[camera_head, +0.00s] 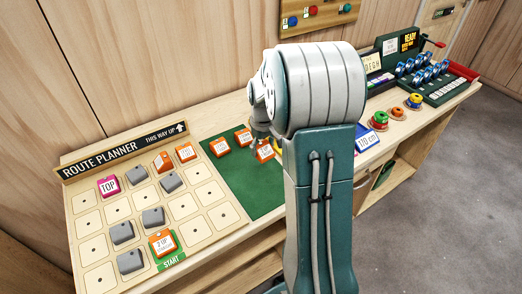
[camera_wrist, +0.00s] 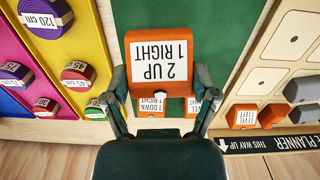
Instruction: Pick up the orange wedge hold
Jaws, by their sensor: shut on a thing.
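An orange hold with a white label reading "2 UP 1 RIGHT" (camera_wrist: 162,62) is between the fingers of my gripper (camera_wrist: 162,82). My gripper is shut on it, with one dark finger at each side. In the head view the same orange hold (camera_head: 265,154) shows below my gripper (camera_head: 260,133), over the green mat (camera_head: 240,185). I cannot tell whether it touches the mat. Two more orange holds (camera_head: 220,147) (camera_head: 243,137) lie on the mat behind it. My arm hides part of the mat's right side.
The route planner board (camera_head: 92,222) stands left of the mat, with a pink TOP hold (camera_head: 108,186), several grey holds and a few orange ones, including one at START (camera_head: 163,243). Rolled tapes (camera_wrist: 45,15) and a rack with blue clips (camera_head: 424,72) lie to the right.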

